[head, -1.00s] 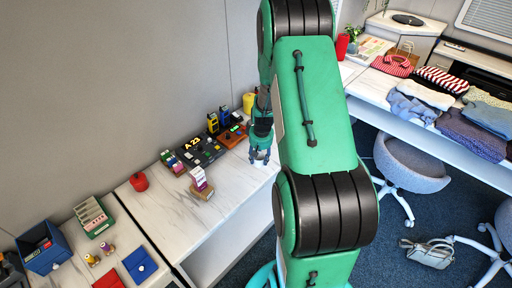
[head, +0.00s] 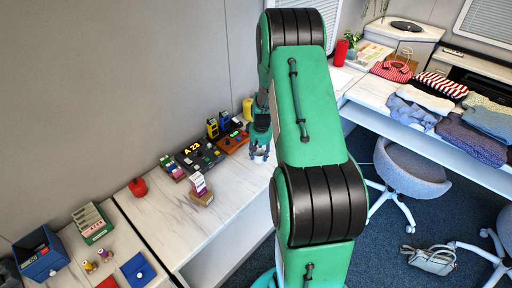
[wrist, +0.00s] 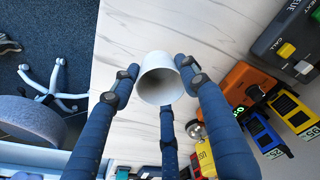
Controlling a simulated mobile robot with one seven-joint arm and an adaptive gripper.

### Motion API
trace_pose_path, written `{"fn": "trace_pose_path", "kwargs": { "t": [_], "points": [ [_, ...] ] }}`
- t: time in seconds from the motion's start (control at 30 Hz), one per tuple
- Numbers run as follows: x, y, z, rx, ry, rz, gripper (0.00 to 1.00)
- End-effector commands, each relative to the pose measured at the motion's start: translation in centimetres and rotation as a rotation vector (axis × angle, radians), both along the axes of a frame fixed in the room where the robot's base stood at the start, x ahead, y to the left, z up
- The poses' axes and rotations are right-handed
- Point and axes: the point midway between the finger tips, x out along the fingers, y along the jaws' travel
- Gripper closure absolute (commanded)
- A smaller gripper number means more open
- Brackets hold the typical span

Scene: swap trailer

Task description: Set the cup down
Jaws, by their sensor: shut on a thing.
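The white cup (wrist: 157,86) sits between the blue fingers of my gripper (wrist: 160,82) in the wrist view, with its open mouth toward the camera. The fingers are closed around its sides. Behind it is the pale marble-look counter (wrist: 120,40); I cannot tell whether its base touches the surface. In the head view my gripper (head: 260,151) is over the right end of the counter (head: 165,225), partly behind my own green arm. The cup cannot be made out clearly there.
An orange device (wrist: 243,85) and yellow and blue handheld units (wrist: 262,132) lie close to the right of the cup in the wrist view. A display console (head: 199,154) and a small sign on a block (head: 199,187) stand to the left.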

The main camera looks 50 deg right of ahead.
Motion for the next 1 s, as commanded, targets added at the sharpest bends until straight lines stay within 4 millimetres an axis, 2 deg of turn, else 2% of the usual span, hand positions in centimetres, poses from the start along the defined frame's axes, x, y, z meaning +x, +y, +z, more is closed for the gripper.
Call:
{"fn": "trace_pose_path", "kwargs": {
  "t": [0.5, 0.7, 1.0],
  "points": [
    [6.9, -5.6, -0.9, -0.001, -0.001, 0.001, 0.84],
    [8.0, -6.5, -1.0, 0.000, 0.000, 0.001, 0.84],
    [8.1, -6.6, -1.0, 0.000, 0.000, 0.000, 0.84]
  ]
}}
